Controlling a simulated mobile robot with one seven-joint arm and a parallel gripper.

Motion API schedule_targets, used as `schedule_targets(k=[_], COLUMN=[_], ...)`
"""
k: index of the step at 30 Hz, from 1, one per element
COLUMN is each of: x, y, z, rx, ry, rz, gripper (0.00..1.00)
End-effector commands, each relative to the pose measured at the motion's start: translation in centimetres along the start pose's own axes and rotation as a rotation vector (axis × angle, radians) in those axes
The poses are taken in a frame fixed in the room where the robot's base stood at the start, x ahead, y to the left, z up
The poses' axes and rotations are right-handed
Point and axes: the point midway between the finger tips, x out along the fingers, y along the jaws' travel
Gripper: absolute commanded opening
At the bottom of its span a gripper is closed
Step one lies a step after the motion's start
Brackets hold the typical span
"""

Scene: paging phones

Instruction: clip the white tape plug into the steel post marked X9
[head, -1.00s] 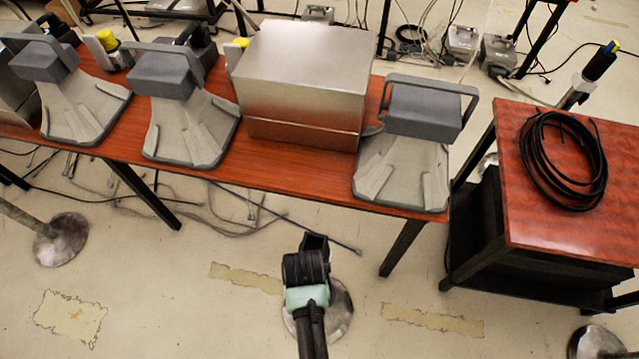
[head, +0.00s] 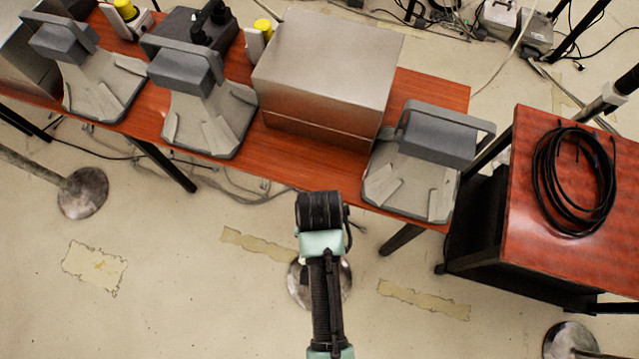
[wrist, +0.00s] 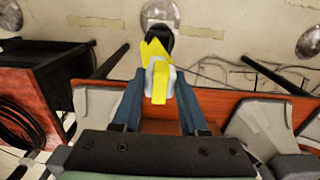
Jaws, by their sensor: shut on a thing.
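My gripper (wrist: 158,88) shows in the wrist view, its two blue fingers shut on a small white and yellow piece (wrist: 160,82), which seems to be the tape plug. A yellow strip and a dark rounded part show just beyond it. In the head view the dark end of my arm is in front of the table, and the fingers and plug are hidden. A metal post (head: 605,100) leans in at the right edge, beyond the side table. No X9 mark can be read, so I cannot tell which post bears it.
A long red-brown table (head: 440,90) holds grey phone stands (head: 205,125) and a steel box (head: 325,70). A side table (head: 525,230) carries a coil of black cable (head: 575,180). Round metal bases (head: 83,192) stand on the floor. Cables lie under the long table.

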Motion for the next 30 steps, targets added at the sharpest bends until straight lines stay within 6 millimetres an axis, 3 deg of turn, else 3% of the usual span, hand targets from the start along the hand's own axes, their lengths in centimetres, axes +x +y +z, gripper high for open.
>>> schedule_targets(k=[8,16,30], x=[1.5,5.0,7.5], y=[0.0,-0.1,0.0], z=[0.0,0.0,0.1], rx=[-0.001,-0.002,-0.002], ry=[-0.002,0.002,0.0], rz=[0.0,-0.001,0.0], gripper=[0.0,0.0,0.0])
